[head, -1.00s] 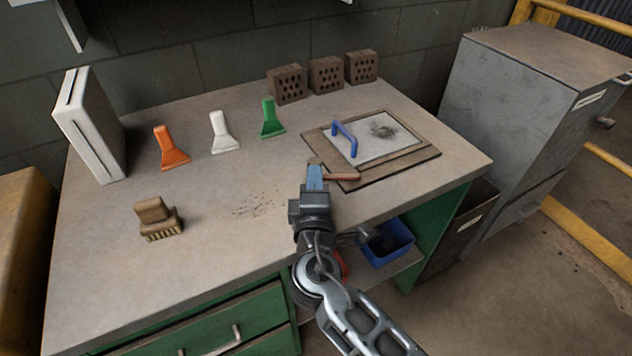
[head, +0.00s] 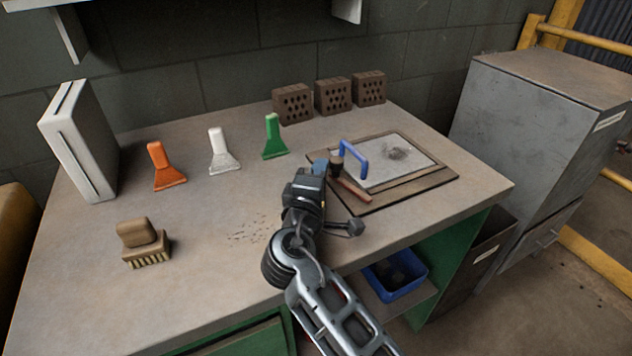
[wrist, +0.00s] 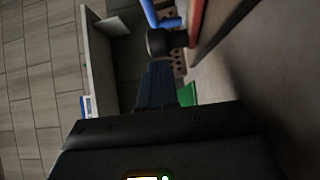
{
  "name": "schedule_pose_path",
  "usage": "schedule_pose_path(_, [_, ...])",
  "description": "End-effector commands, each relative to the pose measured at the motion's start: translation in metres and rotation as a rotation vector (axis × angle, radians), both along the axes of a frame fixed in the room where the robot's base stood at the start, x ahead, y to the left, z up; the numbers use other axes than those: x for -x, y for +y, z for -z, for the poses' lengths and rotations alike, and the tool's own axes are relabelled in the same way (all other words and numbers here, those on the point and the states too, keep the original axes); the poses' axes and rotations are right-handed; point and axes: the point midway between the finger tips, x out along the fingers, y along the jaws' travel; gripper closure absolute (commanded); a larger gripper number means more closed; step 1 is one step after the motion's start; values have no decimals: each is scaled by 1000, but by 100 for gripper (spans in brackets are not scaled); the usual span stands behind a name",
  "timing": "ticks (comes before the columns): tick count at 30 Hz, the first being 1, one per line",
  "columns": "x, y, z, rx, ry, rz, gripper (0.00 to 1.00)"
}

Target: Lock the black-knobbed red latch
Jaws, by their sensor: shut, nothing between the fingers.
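The red latch (head: 352,188) is a bar on the wooden frame of the hatch panel, lying diagonally near its left edge. Its black knob (head: 336,164) stands up at the bar's far end. My gripper (head: 320,168) is shut and empty, with its blue-grey fingers just left of the knob. In the wrist view the fingertips (wrist: 158,72) are right at the knob (wrist: 160,42); I cannot tell whether they touch. The red bar (wrist: 196,20) shows beside the knob there. The fingers partly hide the frame's left edge in the head view.
A blue handle (head: 354,158) rises from the grey panel (head: 400,165) close beside the knob. Green (head: 273,137), white (head: 221,152) and orange (head: 164,168) scrapers, a brush (head: 143,243) and three hollow bricks (head: 333,96) stand on the bench.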

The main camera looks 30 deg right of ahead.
Motion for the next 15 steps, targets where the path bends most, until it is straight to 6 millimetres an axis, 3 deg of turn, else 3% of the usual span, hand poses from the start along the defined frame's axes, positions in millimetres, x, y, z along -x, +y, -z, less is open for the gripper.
schedule_pose_path(15, [-15,-22,0,-1,-1,-1,100])
